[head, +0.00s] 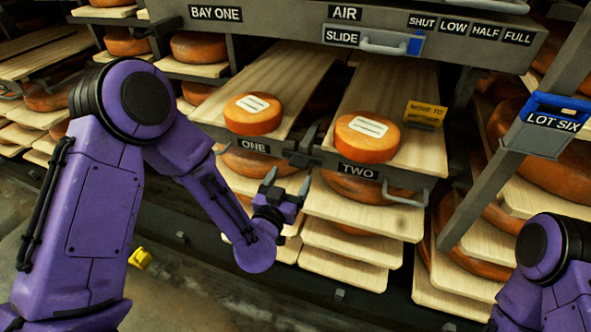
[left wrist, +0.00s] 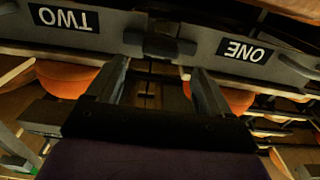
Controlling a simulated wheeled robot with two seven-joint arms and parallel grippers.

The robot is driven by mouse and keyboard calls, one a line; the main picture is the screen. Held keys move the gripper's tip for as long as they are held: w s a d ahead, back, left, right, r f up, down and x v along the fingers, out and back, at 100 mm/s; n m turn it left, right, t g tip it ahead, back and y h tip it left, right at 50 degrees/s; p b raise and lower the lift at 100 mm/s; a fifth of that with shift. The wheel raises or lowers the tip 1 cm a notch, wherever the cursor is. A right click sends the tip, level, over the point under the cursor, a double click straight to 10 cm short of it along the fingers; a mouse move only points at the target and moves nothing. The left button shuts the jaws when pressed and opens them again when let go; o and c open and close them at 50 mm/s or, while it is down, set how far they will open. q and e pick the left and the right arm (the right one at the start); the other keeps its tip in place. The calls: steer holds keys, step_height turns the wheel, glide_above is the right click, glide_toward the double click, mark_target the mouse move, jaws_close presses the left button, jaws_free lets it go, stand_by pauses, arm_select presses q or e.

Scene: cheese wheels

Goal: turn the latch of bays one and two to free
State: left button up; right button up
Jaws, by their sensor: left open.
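The dark latch (head: 303,150) sits between the front boards marked ONE (head: 253,146) and TWO (head: 358,171). In the left wrist view the latch (left wrist: 158,46) is a short dark bar lying crosswise over the gap between the two boards. My left gripper (head: 287,188) is open and empty, just below and in front of the latch. In the left wrist view its two fingers (left wrist: 159,75) point toward the latch, with a gap between them and it apart from the bar. My right gripper is out of view.
Orange cheese wheels with white labels stand on boards one (head: 253,114) and two (head: 367,138). A yellow tag (head: 425,115) is at right. Handles (head: 404,196) stick out from the fronts. An air slide (head: 374,41) is above; a blue lot six holder (head: 549,122) is right.

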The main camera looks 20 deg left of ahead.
mark_target(296, 167)
arm_select(q)
steer(key=w, duration=0.4)
steer(key=shift+w, duration=0.3)
steer(key=shift+f, duration=0.1)
steer(key=c, duration=1)
steer(key=shift+c, duration=0.2)
steer(key=shift+n, duration=0.4)
steer(key=n, duration=0.4)
steer(key=n+b, duration=0.1)
steer(key=n, duration=0.3)
steer(key=shift+a+f+n, duration=0.1)
steer(key=shift+f+n, duration=0.05)
steer(key=shift+n, duration=0.15)
steer(key=n+b, duration=0.1)
steer(key=n, duration=0.3)
steer(key=shift+a+f, duration=0.1)
steer(key=shift+n+b, duration=0.45)
steer(key=shift+n, duration=1.75)
